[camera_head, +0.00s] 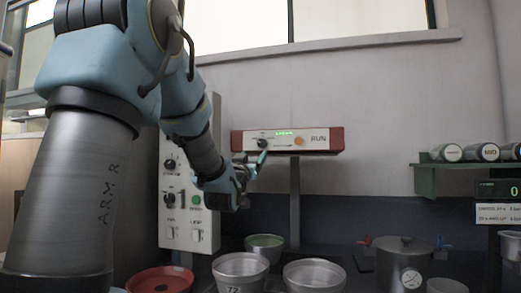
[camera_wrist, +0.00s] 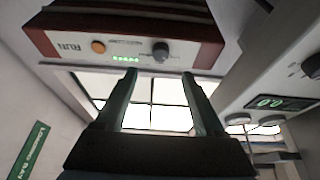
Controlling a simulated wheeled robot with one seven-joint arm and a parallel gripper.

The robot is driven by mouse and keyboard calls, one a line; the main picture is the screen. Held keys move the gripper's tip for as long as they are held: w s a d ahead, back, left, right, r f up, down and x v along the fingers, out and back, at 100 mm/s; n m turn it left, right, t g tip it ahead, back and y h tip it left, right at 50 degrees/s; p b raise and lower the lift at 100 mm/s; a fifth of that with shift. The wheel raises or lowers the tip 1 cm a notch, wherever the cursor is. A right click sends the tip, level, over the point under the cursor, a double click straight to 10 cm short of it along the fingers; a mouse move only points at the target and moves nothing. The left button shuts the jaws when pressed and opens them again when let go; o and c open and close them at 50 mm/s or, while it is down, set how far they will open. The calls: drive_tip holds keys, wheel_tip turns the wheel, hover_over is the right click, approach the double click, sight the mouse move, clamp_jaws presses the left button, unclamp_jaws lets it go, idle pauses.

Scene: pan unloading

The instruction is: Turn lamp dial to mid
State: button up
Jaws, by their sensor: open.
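A red-edged box marked RUN (camera_head: 318,141) on a post carries a small black dial (camera_head: 263,143), a lit green display and an orange button. In the wrist view the dial (camera_wrist: 161,50) is a dark knob just beyond and between my fingertips. My gripper (camera_head: 264,157) is open and empty, just below the dial, and its two fingers (camera_wrist: 159,75) stand apart. I see no contact with the dial. Its small label and exact setting are unreadable. A pale panel on the left has an upper black dial (camera_head: 170,165) and a lower black dial (camera_head: 169,198); which dial is the lamp's is unclear.
The pale panel (camera_head: 207,243) stands close beside my forearm. Below are a red pan (camera_head: 160,281), metal bowls (camera_head: 240,266), a green bowl (camera_head: 265,241) and a lidded pot (camera_head: 402,262). A shelf with jars (camera_head: 447,153) is at the right.

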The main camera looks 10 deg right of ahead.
sight(261, 145)
drive_tip(key=p+x, duration=0.3)
drive_tip(key=x, duration=0.5)
drive_tip(key=shift+w+d+r+p, duration=0.1)
drive_tip(key=shift+w+r+p, duration=0.05)
drive_tip(key=shift+w+p, duration=0.2)
drive_tip(key=shift+w+d, duration=0.2)
drive_tip(key=shift+w, duration=0.2)
clamp_jaws()
